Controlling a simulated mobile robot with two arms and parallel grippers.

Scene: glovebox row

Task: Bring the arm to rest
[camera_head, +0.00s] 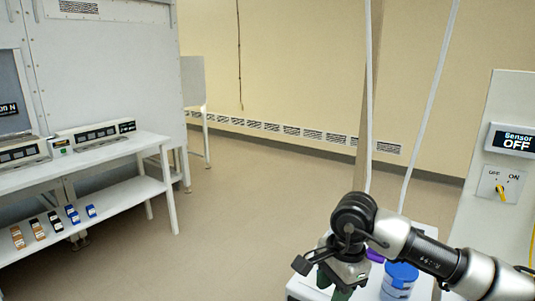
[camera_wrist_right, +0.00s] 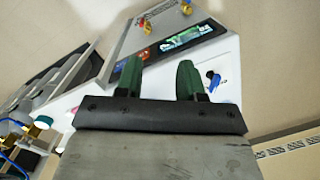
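My right arm (camera_head: 430,255) comes in from the lower right in the head view. Its gripper (camera_head: 333,286) hangs pointing down over the left part of a small white table, partly cut by the frame's bottom edge. In the right wrist view the two green fingers of the gripper (camera_wrist_right: 159,78) stand apart with nothing between them. My left arm and gripper are not in view.
A blue-lidded container (camera_head: 400,275) stands on the white table (camera_head: 424,287), close to my arm. A panel at right shows "Sensor OFF" (camera_head: 513,140) above a yellow switch (camera_head: 500,190). A white shelf bench (camera_head: 110,149) stands at left. Mid-floor is clear.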

